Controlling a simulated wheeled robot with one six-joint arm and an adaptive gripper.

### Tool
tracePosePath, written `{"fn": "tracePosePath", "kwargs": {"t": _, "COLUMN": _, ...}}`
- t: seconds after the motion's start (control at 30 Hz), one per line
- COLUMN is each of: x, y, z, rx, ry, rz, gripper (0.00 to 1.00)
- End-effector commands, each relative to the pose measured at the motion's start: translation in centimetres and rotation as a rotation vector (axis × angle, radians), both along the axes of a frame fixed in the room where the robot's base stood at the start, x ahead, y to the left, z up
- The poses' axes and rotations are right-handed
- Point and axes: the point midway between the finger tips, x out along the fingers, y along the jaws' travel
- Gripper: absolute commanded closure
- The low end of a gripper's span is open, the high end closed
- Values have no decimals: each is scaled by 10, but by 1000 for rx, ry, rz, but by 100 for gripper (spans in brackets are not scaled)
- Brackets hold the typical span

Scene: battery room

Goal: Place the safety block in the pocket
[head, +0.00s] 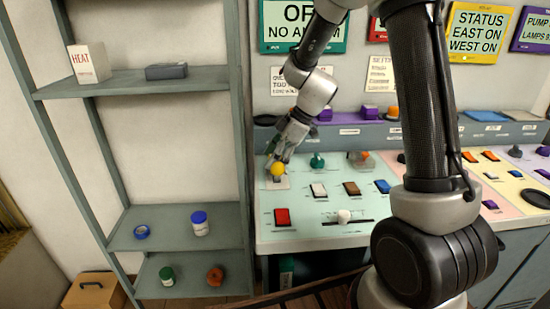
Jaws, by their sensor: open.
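My gripper (277,158) reaches down over the left end of the control console (330,238). It is open, with its fingers close to a round yellow knob-like piece (278,169). That piece sits above a small pale plate (276,183) on the console; I cannot tell if the fingers touch it. I cannot pick out the safety block or the pocket with certainty. My forearm and a large dark arm link hide part of the console and the wall.
The console carries a red switch (282,216), a white slider knob (344,215), a brown switch (352,188), a blue switch (382,186) and a green knob (317,160). A grey shelf (215,85) with a few items stands at left.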

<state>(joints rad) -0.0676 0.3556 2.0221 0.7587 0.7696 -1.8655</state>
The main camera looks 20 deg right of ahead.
Motion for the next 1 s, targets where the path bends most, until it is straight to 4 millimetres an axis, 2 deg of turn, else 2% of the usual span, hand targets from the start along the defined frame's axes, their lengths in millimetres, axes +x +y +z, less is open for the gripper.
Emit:
{"fn": "tracePosePath", "kwargs": {"t": 0.17, "x": 0, "y": -2, "z": 7, "rx": -1, "ry": -3, "rz": -1, "gripper": 42}}
{"fn": "tracePosePath", "kwargs": {"t": 0.27, "x": -1, "y": -10, "z": 22, "rx": 1, "ry": -5, "rz": -2, "gripper": 42}}
{"fn": "tracePosePath", "kwargs": {"t": 0.5, "x": -6, "y": -38, "z": 70, "rx": 0, "ry": -4, "rz": -2, "gripper": 42}}
{"fn": "tracePosePath", "kwargs": {"t": 0.7, "x": -10, "y": -54, "z": 98, "rx": 0, "ry": -2, "rz": -2, "gripper": 42}}
{"fn": "tracePosePath", "kwargs": {"t": 1.0, "x": -18, "y": -60, "z": 112, "rx": -8, "ry": 7, "rz": -21, "gripper": 42}}
